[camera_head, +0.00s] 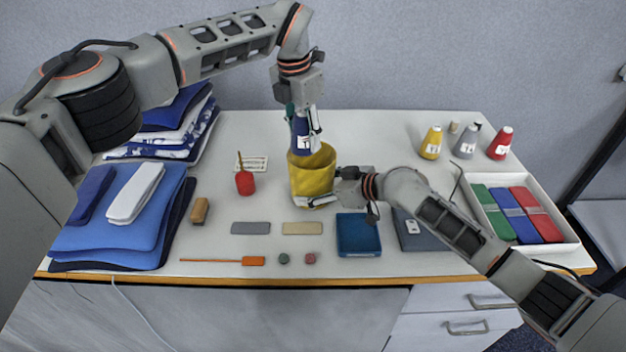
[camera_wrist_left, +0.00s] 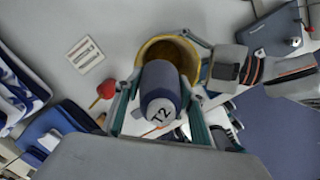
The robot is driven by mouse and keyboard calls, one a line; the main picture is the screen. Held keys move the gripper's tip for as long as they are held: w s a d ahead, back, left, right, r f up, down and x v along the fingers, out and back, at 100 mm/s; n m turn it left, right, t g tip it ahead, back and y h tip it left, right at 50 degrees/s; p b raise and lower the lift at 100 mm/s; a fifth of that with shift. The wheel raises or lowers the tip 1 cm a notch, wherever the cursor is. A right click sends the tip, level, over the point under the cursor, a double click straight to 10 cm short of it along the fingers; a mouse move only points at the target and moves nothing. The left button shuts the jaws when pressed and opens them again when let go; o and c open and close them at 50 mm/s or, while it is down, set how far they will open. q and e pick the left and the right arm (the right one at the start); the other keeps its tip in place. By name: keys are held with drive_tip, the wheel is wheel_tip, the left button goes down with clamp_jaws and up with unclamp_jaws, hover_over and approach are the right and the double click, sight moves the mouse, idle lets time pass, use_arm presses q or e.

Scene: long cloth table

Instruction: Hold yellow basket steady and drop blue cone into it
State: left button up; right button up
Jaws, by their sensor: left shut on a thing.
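The blue cone (camera_head: 299,127), with a white label, is in my left gripper (camera_head: 305,134), upright over the mouth of the yellow basket (camera_head: 312,178). In the left wrist view the cone (camera_wrist_left: 160,82) sits between the two fingers, and its lower end overlaps the basket's opening (camera_wrist_left: 152,48). How far it reaches inside is hard to tell. My right gripper (camera_head: 329,191) comes from the right, with its fingers around the basket's side. The basket stands upright on the table.
Yellow (camera_head: 431,143), grey (camera_head: 466,143) and red (camera_head: 500,144) cones stand at the back right. A white tray (camera_head: 562,246) holds coloured packs. A red bottle (camera_head: 244,183) stands left of the basket. Folded cloths (camera_head: 115,232) fill the left side. A blue box (camera_head: 358,237) lies in front.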

use_arm(q)
drive_tip(key=o, duration=1.3)
drive_tip(key=r, duration=0.8)
drive_tip(key=s+a+r, duration=0.1)
drive_tip(key=r, duration=0.3)
